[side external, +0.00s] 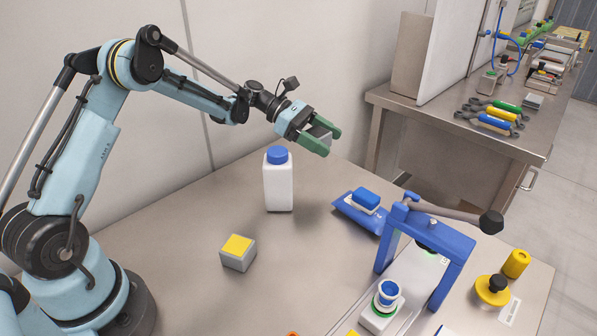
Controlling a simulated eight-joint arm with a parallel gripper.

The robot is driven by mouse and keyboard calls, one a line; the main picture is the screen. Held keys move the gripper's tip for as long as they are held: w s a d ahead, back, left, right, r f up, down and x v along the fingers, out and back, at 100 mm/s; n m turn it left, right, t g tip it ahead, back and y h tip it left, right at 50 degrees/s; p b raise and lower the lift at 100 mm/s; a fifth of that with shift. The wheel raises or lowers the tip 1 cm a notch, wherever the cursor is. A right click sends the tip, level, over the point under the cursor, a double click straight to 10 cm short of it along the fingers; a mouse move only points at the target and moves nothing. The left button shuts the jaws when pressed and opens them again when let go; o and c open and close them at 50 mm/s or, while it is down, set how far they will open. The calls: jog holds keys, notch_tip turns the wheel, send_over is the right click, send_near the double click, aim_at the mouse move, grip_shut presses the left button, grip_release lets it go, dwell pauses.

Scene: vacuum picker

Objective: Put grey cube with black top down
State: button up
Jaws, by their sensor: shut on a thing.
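My gripper (318,137) has green fingers and is raised above the steel table, just to the upper right of a white bottle. It is shut on a grey cube (321,133), which is partly hidden between the fingers. A darker face shows on the upper side of this cube, but its colour is hard to tell. The cube is held in the air, clear of the table (180,255). Another grey cube with a yellow top (238,253) rests on the table in front of the bottle.
The white bottle (278,182) with a blue cap stands below my gripper. A blue tray (347,209) with a blue-topped block (367,200) lies to its right. A blue lever press (461,262) and yellow weights (492,289) fill the right. Free table lies around the yellow-topped cube.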

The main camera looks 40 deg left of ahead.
aim_at(321, 182)
notch_tip(321, 182, down, 6)
jog(key=shift+r, duration=0.25)
grip_shut()
jog(key=shift+f, duration=2.05)
jog(key=o, duration=1.4)
grip_release()
jog(key=shift+f, duration=0.25)
jog(key=v, duration=0.4)
jog(key=shift+a+r, duration=0.1)
jog(key=shift+a, duration=0.05)
jog(key=r, duration=0.6)
jog(key=shift+s+a+r, duration=0.1)
jog(key=shift+s+a, duration=0.05)
jog(key=shift+a, duration=0.1)
jog(key=shift+r, duration=0.55)
jog(key=c, duration=0.3)
